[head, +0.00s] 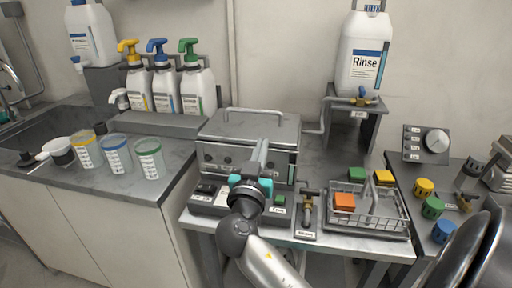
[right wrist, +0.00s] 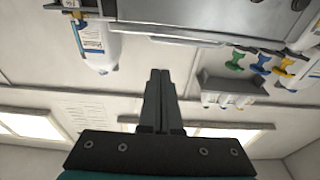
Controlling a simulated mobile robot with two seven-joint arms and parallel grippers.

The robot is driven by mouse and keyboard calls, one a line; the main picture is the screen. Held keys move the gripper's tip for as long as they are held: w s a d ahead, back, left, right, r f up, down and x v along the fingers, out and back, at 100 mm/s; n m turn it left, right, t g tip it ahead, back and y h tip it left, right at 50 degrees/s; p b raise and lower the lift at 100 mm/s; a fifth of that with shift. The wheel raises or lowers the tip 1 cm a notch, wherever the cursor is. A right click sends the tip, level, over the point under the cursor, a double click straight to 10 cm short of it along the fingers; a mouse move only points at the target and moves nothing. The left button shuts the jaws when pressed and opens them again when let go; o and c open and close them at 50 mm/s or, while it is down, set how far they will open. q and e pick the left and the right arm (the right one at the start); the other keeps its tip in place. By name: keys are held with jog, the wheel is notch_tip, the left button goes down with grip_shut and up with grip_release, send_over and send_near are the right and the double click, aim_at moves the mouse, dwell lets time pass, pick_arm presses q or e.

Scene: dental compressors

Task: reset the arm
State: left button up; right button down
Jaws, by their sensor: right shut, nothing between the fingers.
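My right arm reaches up from the bottom of the head view. Its gripper (head: 262,150) is in front of the metal box-shaped machine (head: 225,130) with a bar handle on its lid, and hides part of its front. In the right wrist view the two dark fingers (right wrist: 160,75) are together with nothing between them. That view looks past the fingers to the wall and lit ceiling panels, with the scene upside down. My left gripper is not in view.
The Rinse jug (head: 364,55) is on a raised stand (head: 340,118). Pump bottles (head: 165,90) and measuring cups (head: 117,155) are left. Coloured knobs (head: 432,207) are right.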

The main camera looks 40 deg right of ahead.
jog(key=shift+s+a+f, duration=0.15)
jog(key=shift+f, duration=0.25)
jog(key=s+f+n+g+y, duration=0.1)
jog(key=f, duration=0.2)
jog(key=s+a+f+n+g+y, duration=0.1)
jog(key=s+f+y, duration=0.1)
jog(key=f, duration=0.2)
jog(key=s+a+f+n+y, duration=0.1)
jog(key=f+y, duration=0.1)
jog(key=f, duration=0.2)
jog(key=shift+s+a+f+g, duration=0.2)
jog(key=shift+s+a+g, duration=0.05)
jog(key=shift+g, duration=0.15)
jog(key=s+a+f+n+g+y, duration=0.6)
jog(key=s+a+f+n+y, duration=0.45)
jog(key=s+a, duration=0.65)
notch_tip(320, 180, down, 24)
jog(key=d, duration=0.2)
jog(key=s+d+f, duration=0.2)
jog(key=s+f, duration=0.4)
jog(key=s+d+f+g, duration=0.1)
jog(key=s+d+f, duration=0.1)
jog(key=s+f, duration=0.3)
notch_tip(320, 180, down, 2)
jog(key=shift+s+d+f+m+g, duration=0.15)
jog(key=shift+s+d+m+g, duration=0.15)
jog(key=shift+s+m, duration=0.1)
